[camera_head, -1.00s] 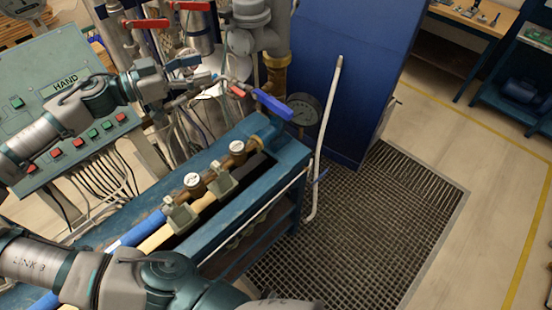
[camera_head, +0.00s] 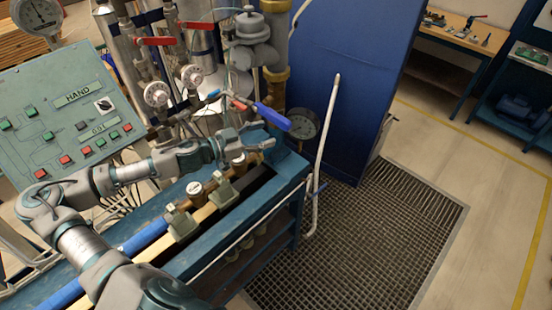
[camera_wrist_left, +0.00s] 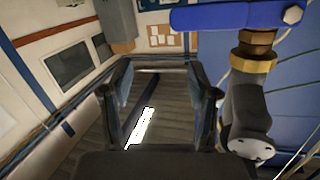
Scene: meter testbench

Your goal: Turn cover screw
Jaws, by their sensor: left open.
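My left gripper (camera_head: 268,137) is open and empty. It reaches from the left over the far end of the meter bench (camera_head: 215,240), close to a blue lever handle (camera_head: 272,117). Two brass meters with white round faces sit on the bench line: the near meter (camera_head: 196,188) is clear, and the far meter (camera_head: 238,160) is partly hidden by my gripper. I cannot make out a cover screw. In the left wrist view the open fingers (camera_wrist_left: 163,90) have nothing between them. The blue lever (camera_wrist_left: 235,16) with its brass nut (camera_wrist_left: 253,52) is to their right.
A green control panel (camera_head: 70,115) stands at left. Pipes with red levers (camera_head: 160,41) rise behind the gripper. A pressure gauge (camera_head: 303,123) and a white upright pipe (camera_head: 323,150) stand right of the bench. The floor grating (camera_head: 370,240) is clear.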

